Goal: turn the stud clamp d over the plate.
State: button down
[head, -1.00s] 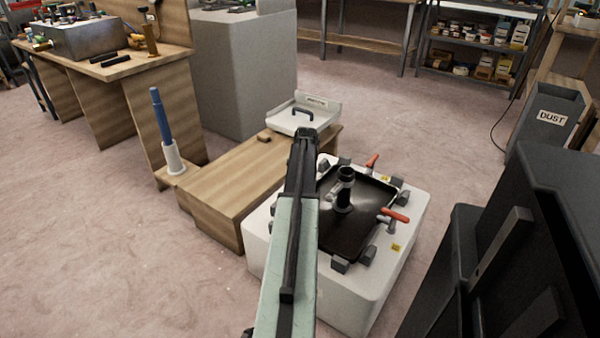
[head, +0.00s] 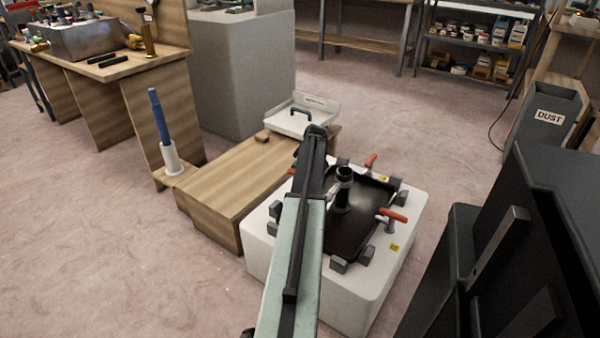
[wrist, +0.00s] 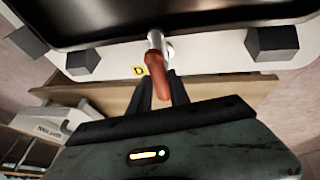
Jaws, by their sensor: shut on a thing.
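Stud clamp d is seen in the wrist view by its orange-red handle (wrist: 157,82) and silver stem, next to a yellow "D" label (wrist: 139,71). The handle points away from the dark plate (wrist: 110,18), towards my gripper. My gripper (wrist: 162,88) has its two dark fingers on either side of the handle, shut on it. In the head view the plate (head: 365,225) lies on a white block (head: 350,300). My arm hides the gripper and most of clamp d there.
Two other orange-handled clamps, a far one (head: 371,160) and a right one (head: 394,215), stand at the plate's edge among grey blocks. A dark upright post (head: 343,190) rises from the plate. A wooden bench (head: 215,200) with a white tray (head: 320,103) adjoins at left.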

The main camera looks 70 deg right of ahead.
jog(key=shift+s+d, duration=0.15)
jog(key=c, duration=1.3)
grip_release()
jog(key=shift+o, duration=0.2)
jog(key=p+v, duration=0.7)
jog(key=shift+r, duration=0.3)
jog(key=shift+s, duration=0.1)
jog(key=shift+a, duration=0.2)
